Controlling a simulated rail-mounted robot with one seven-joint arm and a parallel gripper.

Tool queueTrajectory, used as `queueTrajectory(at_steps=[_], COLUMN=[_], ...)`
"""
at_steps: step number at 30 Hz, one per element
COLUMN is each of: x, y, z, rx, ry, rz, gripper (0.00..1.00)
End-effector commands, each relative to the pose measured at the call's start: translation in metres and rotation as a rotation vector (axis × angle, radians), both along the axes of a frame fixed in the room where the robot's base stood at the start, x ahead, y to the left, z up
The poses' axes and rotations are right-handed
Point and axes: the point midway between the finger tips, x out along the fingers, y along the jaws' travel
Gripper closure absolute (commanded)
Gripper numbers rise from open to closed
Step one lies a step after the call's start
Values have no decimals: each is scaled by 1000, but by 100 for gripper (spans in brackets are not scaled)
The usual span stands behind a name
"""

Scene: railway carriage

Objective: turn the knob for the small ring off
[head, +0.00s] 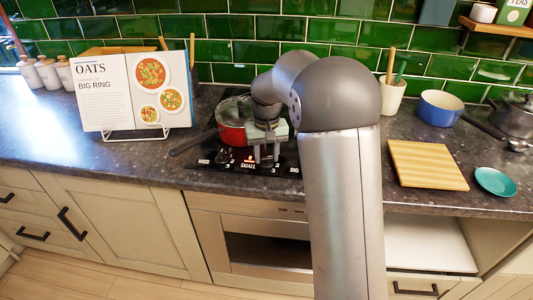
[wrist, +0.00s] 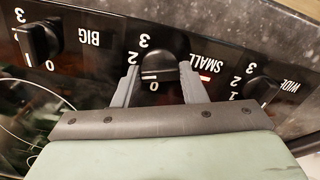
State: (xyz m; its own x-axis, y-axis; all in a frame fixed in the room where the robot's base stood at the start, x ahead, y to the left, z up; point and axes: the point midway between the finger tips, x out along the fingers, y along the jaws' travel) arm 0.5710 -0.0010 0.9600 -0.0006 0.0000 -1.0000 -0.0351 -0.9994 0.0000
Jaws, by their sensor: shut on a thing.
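The black knob for the small ring (wrist: 160,68) is the middle knob in the wrist view, with the word SMALL (wrist: 205,65) beside it. My gripper (wrist: 158,78) is shut on it, one grey finger on each side. The 0 shows at the knob's lower edge in that view; its exact pointing is hard to tell. A small red light (wrist: 205,78) glows by the word SMALL. In the head view my gripper (head: 266,160) reaches down to the hob's front panel, and the arm hides part of it.
The BIG knob (wrist: 38,42) and WIDE knob (wrist: 262,88) flank the held knob. A red pan (head: 232,128) stands on the hob behind my gripper. A cookbook (head: 130,92) stands left; a cutting board (head: 427,165) and teal plate (head: 495,181) lie right.

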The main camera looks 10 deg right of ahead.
Motion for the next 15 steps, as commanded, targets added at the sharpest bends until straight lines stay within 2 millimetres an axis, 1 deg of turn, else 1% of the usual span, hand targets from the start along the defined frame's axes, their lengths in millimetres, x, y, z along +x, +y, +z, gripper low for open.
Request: queueTrajectory(at_steps=[15], x=[1], y=[0], z=[1], rx=[1], ry=[-3], rz=[491], gripper=[85])
